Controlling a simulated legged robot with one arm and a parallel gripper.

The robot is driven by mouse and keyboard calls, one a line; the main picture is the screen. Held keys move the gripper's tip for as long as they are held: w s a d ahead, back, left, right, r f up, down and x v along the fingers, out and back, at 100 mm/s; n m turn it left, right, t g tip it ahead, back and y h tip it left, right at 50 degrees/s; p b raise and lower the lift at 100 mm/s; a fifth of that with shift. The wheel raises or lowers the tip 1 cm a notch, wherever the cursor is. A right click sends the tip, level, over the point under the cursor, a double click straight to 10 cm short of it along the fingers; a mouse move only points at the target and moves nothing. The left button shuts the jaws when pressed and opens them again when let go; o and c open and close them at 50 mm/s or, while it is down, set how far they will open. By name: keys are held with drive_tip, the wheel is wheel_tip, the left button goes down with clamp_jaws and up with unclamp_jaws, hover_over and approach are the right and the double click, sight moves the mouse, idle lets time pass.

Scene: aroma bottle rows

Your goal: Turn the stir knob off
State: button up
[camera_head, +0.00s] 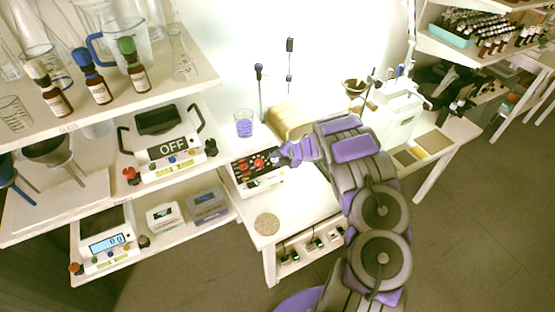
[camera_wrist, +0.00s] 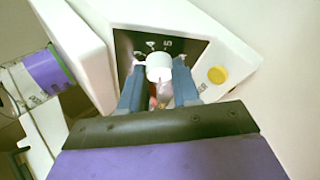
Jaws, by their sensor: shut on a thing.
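The white stir knob (camera_wrist: 159,66) shows in the wrist view on a dark dial panel (camera_wrist: 128,45) marked with numbers, among them 4 and 5. My gripper (camera_wrist: 159,82) has one blue-grey finger on each side of the knob and is shut on it. In the head view my gripper (camera_head: 281,155) reaches the right end of a white device (camera_head: 262,185) with a black panel and red marks. The knob itself is hidden there by my gripper. The knob's pointer setting cannot be read.
A beaker with purple liquid (camera_head: 244,128) stands just behind the device. A yellow button (camera_wrist: 217,74) is on the panel's right. A round cork-coloured pad (camera_head: 267,224) lies on the white table in front. Shelves with bottles and scales stand at left.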

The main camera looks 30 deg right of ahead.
drive_tip(key=shift+s+f, duration=0.1)
drive_tip(key=shift+f, duration=0.05)
drive_tip(key=o, duration=1.1)
drive_tip(key=shift+c, duration=0.2)
drive_tip(key=p+v, duration=0.2)
drive_tip(key=v, duration=1.5)
drive_tip(key=shift+p, duration=0.4)
